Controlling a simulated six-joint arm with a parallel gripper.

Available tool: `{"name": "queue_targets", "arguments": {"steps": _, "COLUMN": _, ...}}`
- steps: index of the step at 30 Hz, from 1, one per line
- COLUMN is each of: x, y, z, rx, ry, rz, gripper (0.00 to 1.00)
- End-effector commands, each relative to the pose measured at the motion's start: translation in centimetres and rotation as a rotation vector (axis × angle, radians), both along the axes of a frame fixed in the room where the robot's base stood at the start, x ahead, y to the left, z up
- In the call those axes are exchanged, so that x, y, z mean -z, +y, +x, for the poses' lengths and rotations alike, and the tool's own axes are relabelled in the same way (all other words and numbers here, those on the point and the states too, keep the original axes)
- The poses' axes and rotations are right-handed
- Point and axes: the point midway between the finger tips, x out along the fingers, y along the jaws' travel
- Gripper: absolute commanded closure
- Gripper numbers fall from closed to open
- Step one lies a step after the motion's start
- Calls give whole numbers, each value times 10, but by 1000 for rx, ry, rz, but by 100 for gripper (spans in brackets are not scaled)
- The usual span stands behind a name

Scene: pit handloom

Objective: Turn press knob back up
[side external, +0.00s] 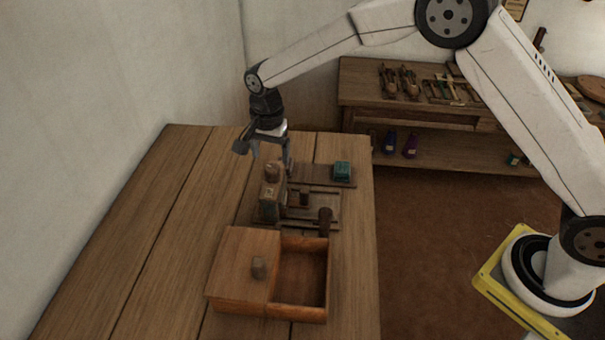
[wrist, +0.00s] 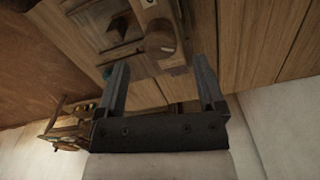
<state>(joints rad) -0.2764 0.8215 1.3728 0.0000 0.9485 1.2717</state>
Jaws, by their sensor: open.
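The press (side external: 268,204) is a small upright brown wooden block on a low base on the table. Its rounded knob (side external: 273,171) is on top and also shows in the wrist view (wrist: 160,40). My gripper (side external: 271,163) points down just over the press, its two fingers spread on either side of the knob in the side view. In the wrist view my gripper (wrist: 161,65) is open and empty, with the knob just beyond the fingertips. I cannot tell whether either finger touches it.
A wooden box (side external: 240,292) with a part-open top and a small knob stands in front of the press. A dark peg (side external: 325,221) stands to the right. A teal block (side external: 342,170) lies behind right. The table's left side is clear. A tool bench (side external: 440,118) stands behind.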

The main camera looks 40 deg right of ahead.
Motion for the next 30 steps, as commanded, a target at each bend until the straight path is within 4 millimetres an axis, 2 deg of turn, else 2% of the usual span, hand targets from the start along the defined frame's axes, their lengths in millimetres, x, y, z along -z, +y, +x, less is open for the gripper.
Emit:
{"name": "queue_targets", "arguments": {"steps": 3, "x": 16, "y": 0, "z": -1, "rx": 0, "ry": 2, "rz": 0, "gripper": 11}}
{"name": "queue_targets", "arguments": {"steps": 9, "x": 34, "y": 0, "z": 0, "rx": 0, "ry": 1, "rz": -1, "gripper": 11}}
{"name": "queue_targets", "arguments": {"steps": 21, "x": 39, "y": 0, "z": 0, "rx": 0, "ry": -2, "rz": 0, "gripper": 11}}
{"name": "queue_targets", "arguments": {"steps": 23, "x": 39, "y": 0, "z": 0, "rx": 0, "ry": -2, "rz": 0, "gripper": 27}}
{"name": "queue_targets", "arguments": {"steps": 27, "x": 39, "y": 0, "z": 0, "rx": 0, "ry": -1, "rz": 1, "gripper": 72}}
{"name": "queue_targets", "arguments": {"steps": 30, "x": 39, "y": 0, "z": 0, "rx": 0, "ry": -1, "rz": 1, "gripper": 100}}
